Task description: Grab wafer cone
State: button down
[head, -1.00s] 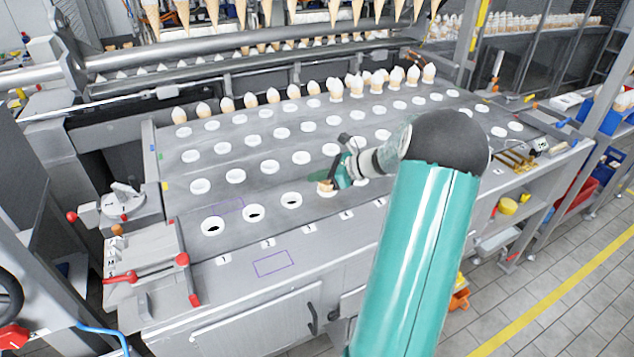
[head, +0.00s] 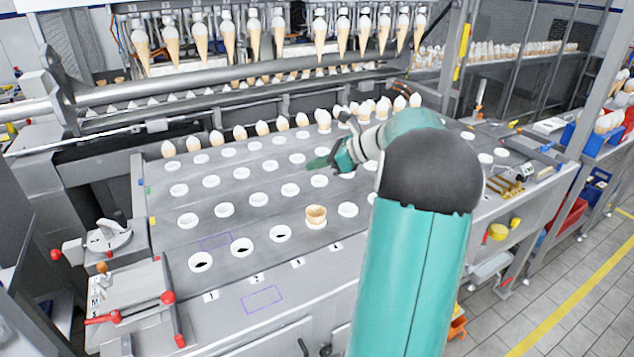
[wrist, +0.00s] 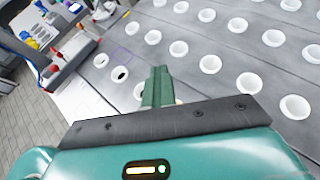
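A tan wafer cone (head: 316,214) stands in a white-rimmed hole in the front row of the grey metal table (head: 240,215). Its open top shows in the head view. My gripper (head: 320,162) is above and behind the cone, apart from it, with its green fingers pointing left. In the wrist view the fingers of my gripper (wrist: 157,88) lie side by side and look shut, with nothing between them. A small tan patch beside the fingers may be the cone, mostly hidden.
Several white-topped cones (head: 262,129) stand in a row at the back of the table. More cones hang from a rack (head: 278,32) behind a metal rail. Red-knobbed levers (head: 168,297) are at the front left. The left holes are empty.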

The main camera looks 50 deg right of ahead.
notch_tip(320, 180, up, 2)
jog(key=shift+w+a+r, duration=0.1)
jog(key=shift+r, duration=0.05)
jog(key=shift+c, duration=2.2)
grip_release()
